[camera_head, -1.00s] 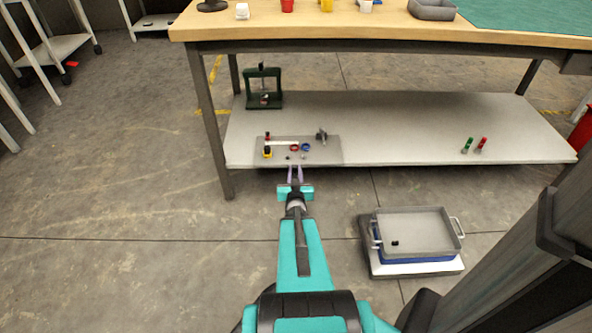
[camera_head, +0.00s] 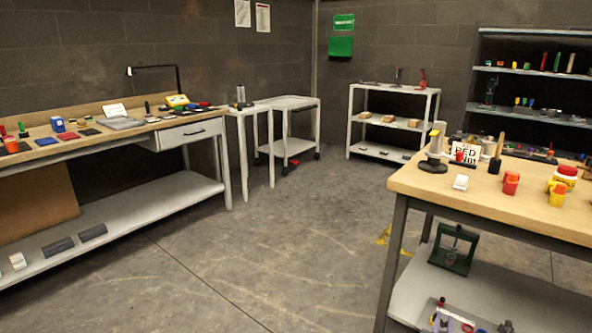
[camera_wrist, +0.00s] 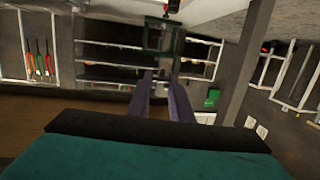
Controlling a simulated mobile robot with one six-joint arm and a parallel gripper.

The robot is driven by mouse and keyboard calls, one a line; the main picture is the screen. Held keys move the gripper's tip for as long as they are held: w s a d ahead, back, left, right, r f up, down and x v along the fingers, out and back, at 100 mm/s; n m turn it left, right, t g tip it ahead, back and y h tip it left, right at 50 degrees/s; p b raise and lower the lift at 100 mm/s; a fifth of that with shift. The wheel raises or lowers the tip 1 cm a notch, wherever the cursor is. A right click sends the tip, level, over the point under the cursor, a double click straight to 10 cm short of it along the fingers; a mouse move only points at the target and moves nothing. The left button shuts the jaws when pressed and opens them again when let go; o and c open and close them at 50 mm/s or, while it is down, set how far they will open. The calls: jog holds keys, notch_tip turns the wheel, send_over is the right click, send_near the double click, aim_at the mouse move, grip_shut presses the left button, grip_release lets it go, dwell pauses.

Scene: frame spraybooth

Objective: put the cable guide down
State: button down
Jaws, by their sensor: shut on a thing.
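In the wrist view my gripper (camera_wrist: 160,78) shows as two long purple-grey fingers, close together with a narrow gap. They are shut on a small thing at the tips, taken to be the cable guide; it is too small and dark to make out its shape. My arm and gripper are out of the head view. In the wrist view, which looks upside down, the dark green press frame (camera_wrist: 153,36) shows just beyond the fingertips, apart from them as far as I can tell.
The wooden-top workbench (camera_head: 427,186) stands at the right. Its lower shelf (camera_head: 405,297) bears the dark green press (camera_head: 453,249) and a grey board with small parts. Another bench (camera_head: 205,188) is at the left, with white trolleys (camera_head: 290,104) behind.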

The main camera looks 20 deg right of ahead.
jog(key=w+a+r+n+t+y+p, duration=0.25)
jog(key=w+a+r+y+p, duration=0.35)
jog(key=r, duration=0.7)
jog(key=w+a+r+n+t+y+p, duration=0.1)
jog(key=w+a+r+n+p, duration=0.3)
jog(key=w+a+r, duration=0.65)
jog(key=w+a+r+n+t+y+p, duration=0.3)
jog(key=w+a+r+p, duration=0.4)
jog(key=r, duration=0.8)
jog(key=s+a+r+n+g+y+p, duration=0.1)
jog(key=a+r+n+y, duration=0.3)
jog(key=a, duration=0.5)
jog(key=a+r+n+g+y+p, duration=0.1)
jog(key=a+r+g+y, duration=0.1)
jog(key=a+r+y, duration=0.45)
jog(key=s+a+f+n+g+y, duration=0.4)
jog(key=s+a+f+n+g, duration=0.1)
jog(key=a, duration=0.6)
notch_tip(320, 180, down, 4)
jog(key=s+n+p, duration=0.1)
jog(key=s, duration=0.1)
jog(key=shift+s+a+r, duration=0.25)
jog(key=shift+s+a, duration=0.05)
jog(key=shift+a, duration=0.1)
jog(key=shift+y, duration=0.25)
